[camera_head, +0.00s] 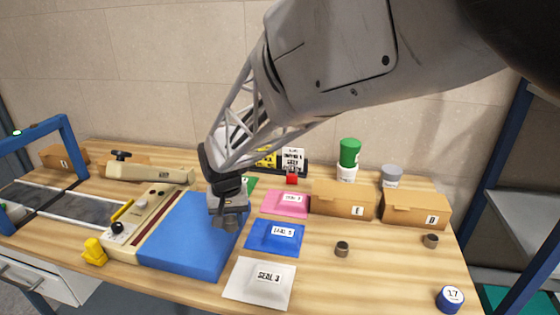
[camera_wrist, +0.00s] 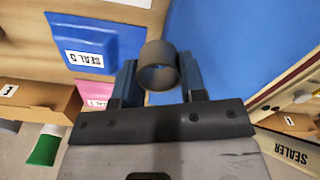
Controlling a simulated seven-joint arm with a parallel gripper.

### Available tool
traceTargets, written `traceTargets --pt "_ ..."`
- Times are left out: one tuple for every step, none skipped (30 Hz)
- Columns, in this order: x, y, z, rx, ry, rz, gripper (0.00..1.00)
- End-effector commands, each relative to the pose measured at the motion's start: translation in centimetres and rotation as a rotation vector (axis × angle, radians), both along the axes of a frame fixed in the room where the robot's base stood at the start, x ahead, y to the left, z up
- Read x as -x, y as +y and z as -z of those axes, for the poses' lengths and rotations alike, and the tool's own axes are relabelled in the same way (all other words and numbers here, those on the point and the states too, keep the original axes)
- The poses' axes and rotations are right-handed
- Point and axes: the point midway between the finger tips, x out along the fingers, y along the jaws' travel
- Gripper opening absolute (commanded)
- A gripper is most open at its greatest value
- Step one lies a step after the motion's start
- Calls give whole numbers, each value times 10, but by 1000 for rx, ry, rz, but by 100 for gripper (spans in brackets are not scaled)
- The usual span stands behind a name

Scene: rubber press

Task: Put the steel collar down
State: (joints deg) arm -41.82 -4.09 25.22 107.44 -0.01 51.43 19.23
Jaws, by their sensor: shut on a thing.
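My gripper (camera_wrist: 158,80) is shut on a dark steel collar (camera_wrist: 158,54), a short hollow ring held between the fingertips in the wrist view. In the head view my gripper (camera_head: 229,208) is over the right part of the blue mat (camera_head: 185,248), with the held collar (camera_head: 230,224) at its tip. I cannot tell whether the collar touches the mat. Two similar steel collars stand on the table to the right: one (camera_head: 342,249) near the middle right, the other (camera_head: 430,241) in front of box D.
Sealed packets lie right of the mat: white (camera_head: 260,292), blue (camera_head: 262,248) and pink (camera_head: 274,208). Boxes E (camera_head: 342,205) and D (camera_head: 415,215) stand behind. A sealer (camera_head: 143,215) is left of the mat. Bare table lies around the standing collars.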

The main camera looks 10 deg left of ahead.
Motion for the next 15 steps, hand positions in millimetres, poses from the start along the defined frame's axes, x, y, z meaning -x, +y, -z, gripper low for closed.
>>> traceTargets --pt "0 1 0 0 0 0 14" --pt "-1 2 0 0 0 1 14" --pt "-1 2 0 0 0 1 14" --pt "-1 2 0 0 0 1 14" --pt "-1 2 0 0 0 1 14" --pt "-1 2 0 0 0 1 14" --pt "-1 2 0 0 0 1 14" --pt "-1 2 0 0 0 1 14" --pt "-1 2 0 0 0 1 14" --pt "-1 2 0 0 0 1 14" --pt "-1 2 0 0 0 1 14" --pt "-1 2 0 0 0 1 14" --pt "-2 2 0 0 0 1 14" --pt "-2 3 0 0 0 1 14" --pt "-4 4 0 0 0 1 14"
